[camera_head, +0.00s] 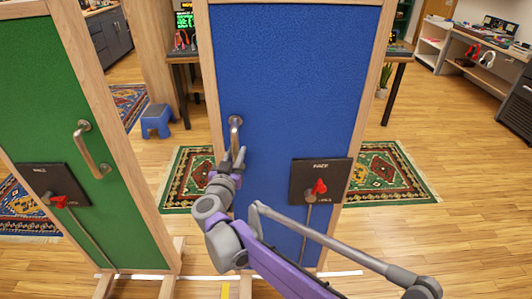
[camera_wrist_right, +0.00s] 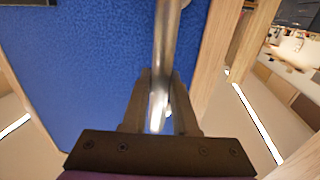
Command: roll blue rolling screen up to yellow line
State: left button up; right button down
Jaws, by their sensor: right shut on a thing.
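The blue rolling screen (camera_head: 290,75) stands upright in a wooden frame, in the middle of the head view. Its metal handle (camera_head: 236,134) is on the left side of the blue panel. In the right wrist view the handle (camera_wrist_right: 166,50) runs between my two fingers (camera_wrist_right: 160,105), with the blue panel (camera_wrist_right: 75,70) behind. A short piece of yellow line (camera_head: 225,291) shows on the floor at the bottom edge, below the screen. My left gripper is not in view.
A green screen (camera_head: 45,100) with its own handle stands close on the left. A black plate with a red lever (camera_head: 319,187) is on the blue screen. A white floor line (camera_head: 345,273) crosses under it. Rugs (camera_head: 395,175) and a blue stool (camera_head: 157,121) lie behind.

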jog(key=a, duration=0.6)
jog(key=shift+s, duration=0.25)
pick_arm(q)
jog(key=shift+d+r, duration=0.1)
pick_arm(e)
jog(key=shift+a, duration=0.2)
jog(key=c, duration=0.7)
grip_release()
jog(key=shift+a, duration=0.2)
jog(key=shift+d, duration=0.2)
